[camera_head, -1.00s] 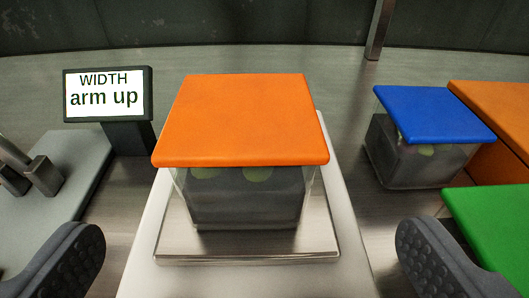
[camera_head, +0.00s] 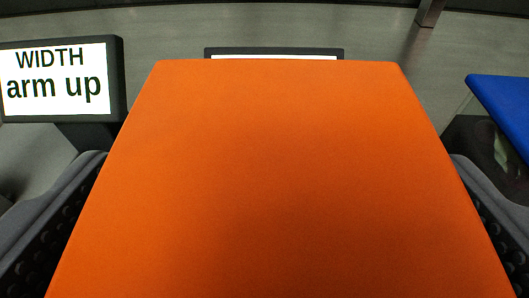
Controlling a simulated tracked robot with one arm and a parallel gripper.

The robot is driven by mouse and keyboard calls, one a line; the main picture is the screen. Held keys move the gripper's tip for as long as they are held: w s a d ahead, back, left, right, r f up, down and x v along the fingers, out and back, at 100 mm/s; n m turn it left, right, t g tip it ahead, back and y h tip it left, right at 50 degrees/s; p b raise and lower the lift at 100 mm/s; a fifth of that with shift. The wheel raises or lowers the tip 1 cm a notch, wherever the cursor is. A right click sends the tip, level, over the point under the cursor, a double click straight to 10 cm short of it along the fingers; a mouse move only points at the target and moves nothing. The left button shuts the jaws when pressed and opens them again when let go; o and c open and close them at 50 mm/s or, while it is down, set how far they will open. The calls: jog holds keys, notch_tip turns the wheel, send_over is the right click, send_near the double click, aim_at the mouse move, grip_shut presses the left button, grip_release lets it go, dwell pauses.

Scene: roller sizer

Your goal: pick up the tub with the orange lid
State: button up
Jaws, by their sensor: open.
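The tub with the orange lid (camera_head: 275,180) fills the middle of the view, very close to the camera. Only the lid shows; the tub's body and what it stands on are hidden beneath it. My gripper (camera_head: 280,215) is open, with one dark padded finger on each side of the lid. Both fingers are partly hidden by the lid's edges. I cannot tell whether either finger touches the tub.
A sign reading "WIDTH arm up" (camera_head: 60,82) stands at the left. A tub with a blue lid (camera_head: 503,108) is at the right edge, close beyond the right finger. A dark-framed panel (camera_head: 275,52) shows behind the orange lid.

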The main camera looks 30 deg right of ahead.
jog(key=shift+x, duration=0.8)
jog(key=c, duration=1.3)
jog(key=shift+r, duration=0.1)
jog(key=shift+c, duration=0.2)
jog(key=shift+r, duration=0.1)
